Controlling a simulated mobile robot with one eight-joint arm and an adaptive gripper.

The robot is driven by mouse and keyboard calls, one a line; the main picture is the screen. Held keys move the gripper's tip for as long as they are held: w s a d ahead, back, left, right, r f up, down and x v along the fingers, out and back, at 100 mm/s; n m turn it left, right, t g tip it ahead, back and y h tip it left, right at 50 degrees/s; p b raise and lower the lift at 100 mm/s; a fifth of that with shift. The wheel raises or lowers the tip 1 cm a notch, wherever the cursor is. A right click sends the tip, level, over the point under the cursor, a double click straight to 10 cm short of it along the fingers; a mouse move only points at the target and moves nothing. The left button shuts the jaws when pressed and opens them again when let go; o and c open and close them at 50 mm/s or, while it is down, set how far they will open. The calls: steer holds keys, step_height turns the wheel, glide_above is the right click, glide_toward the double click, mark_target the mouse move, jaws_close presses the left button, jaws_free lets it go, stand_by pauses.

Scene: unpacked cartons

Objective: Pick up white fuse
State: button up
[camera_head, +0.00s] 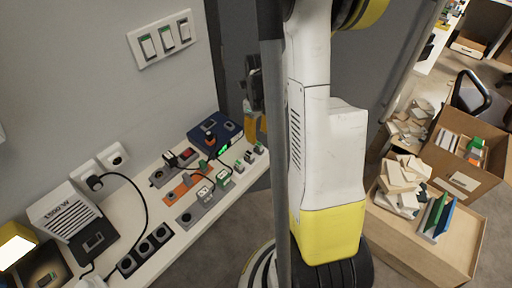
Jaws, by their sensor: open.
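Several small white-and-green pieces stand along the right edge of the white bench (165,255), including one piece (223,178) and another (239,166). They are too small for me to tell which is the white fuse. My gripper (252,84), dark grey, shows partly behind a grey pole, above and beyond the bench's far right end. It is open, apart from the small pieces, and nothing shows in it; part of it is hidden.
On the bench are a blue case (214,131), an orange strip (184,188), a black socket strip (146,249), a white 1500 W box (62,213) and a looping black cable. Open cartons (464,187) stand at right. My white-and-yellow arm blocks the middle.

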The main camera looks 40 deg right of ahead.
mark_target(259, 144)
step_height(259, 144, down, 6)
steer(key=b, duration=0.2)
steer(key=shift+d+r+b, duration=0.1)
steer(key=shift+b, duration=0.3)
steer(key=shift+r, duration=0.1)
jaws_close()
